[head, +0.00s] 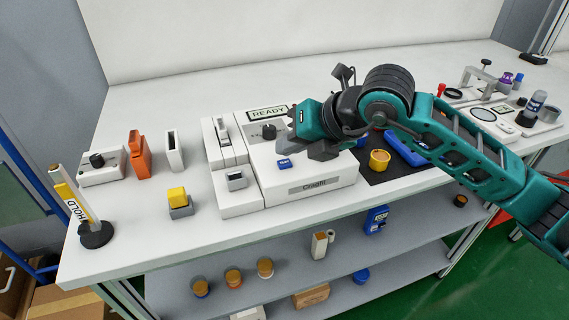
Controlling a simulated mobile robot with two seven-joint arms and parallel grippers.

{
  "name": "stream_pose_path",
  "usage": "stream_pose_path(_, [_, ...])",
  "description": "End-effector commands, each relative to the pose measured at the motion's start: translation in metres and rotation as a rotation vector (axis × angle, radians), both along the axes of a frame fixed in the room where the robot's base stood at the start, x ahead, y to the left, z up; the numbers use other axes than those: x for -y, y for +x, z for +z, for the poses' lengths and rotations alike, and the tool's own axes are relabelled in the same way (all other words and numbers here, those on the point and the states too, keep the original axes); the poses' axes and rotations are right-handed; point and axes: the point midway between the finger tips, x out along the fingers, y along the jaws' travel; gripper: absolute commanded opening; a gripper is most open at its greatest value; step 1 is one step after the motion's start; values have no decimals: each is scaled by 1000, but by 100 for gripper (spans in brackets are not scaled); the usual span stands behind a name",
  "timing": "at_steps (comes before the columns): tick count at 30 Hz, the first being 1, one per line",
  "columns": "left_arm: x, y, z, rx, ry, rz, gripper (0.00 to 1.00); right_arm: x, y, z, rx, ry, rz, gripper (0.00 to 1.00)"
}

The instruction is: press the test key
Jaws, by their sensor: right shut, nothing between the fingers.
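A white instrument (325,189) with a nameplate on its front stands at the middle of the bench. Its display (268,114) reads READY. A small blue key (284,163) with lettering too small to read sits on its top face; I take this for the test key. My right gripper (312,151) is shut and empty. It is over the instrument, just right of the blue key in the picture, and I see no contact with the key. The gripper hides part of the instrument's top. My left gripper is not in view.
Left are a grey box with a black knob (97,160), an orange tool (139,154), a yellow-topped block (178,197) and a HOLD sign (78,206). A yellow cup (379,160) and a blue item (405,150) lie at right under my arm.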

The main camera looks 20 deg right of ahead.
Motion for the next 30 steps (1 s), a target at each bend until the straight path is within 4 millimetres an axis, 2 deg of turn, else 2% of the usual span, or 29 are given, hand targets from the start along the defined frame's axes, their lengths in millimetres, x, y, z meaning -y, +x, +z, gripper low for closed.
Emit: stream_pose_path(30, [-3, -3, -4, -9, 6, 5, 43, 0, 0, 0, 0, 0, 0, 0])
